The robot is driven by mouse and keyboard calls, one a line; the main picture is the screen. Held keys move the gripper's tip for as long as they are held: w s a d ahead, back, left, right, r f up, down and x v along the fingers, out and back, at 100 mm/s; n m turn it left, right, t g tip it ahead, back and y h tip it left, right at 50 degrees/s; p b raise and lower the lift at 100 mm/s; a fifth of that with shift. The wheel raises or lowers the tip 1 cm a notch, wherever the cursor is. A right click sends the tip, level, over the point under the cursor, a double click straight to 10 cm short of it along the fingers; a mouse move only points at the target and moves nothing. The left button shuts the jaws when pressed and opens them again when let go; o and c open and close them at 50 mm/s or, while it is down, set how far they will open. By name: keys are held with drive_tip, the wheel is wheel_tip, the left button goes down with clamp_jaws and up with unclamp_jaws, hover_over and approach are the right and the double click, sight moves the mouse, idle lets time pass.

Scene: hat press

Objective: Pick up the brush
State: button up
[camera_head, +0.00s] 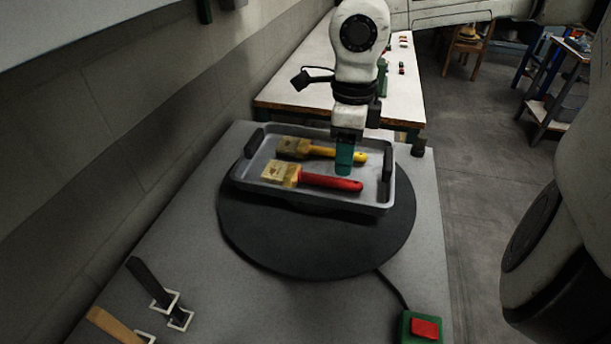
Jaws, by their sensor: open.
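Two brushes lie in a grey tray (240,177) with black end handles. One brush has a red handle (318,181) and lies nearer the front. The other has a yellow handle (325,151) and lies behind it. Both have their bristle heads to the left and handles to the right. My gripper (344,168) points down over the right part of the tray, with its teal fingers near the two handles. It is open, and nothing shows held in it. The fingers hide part of the yellow handle. I cannot tell the exact height of the fingertips above the handles.
The tray sits on a round black plate (300,252) on a grey table (215,310). A green box with a red button (425,328) stands at the front right. Tools in holders (155,285) are at the front left. A wall runs along the left; another table (305,85) stands behind.

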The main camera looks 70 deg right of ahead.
sight(342, 180)
drive_tip(key=shift+w+f+p, duration=0.1)
drive_tip(key=shift+f+p, duration=0.35)
drive_tip(key=shift+f, duration=2.5)
drive_tip(key=shift+c, duration=0.3)
clamp_jaws()
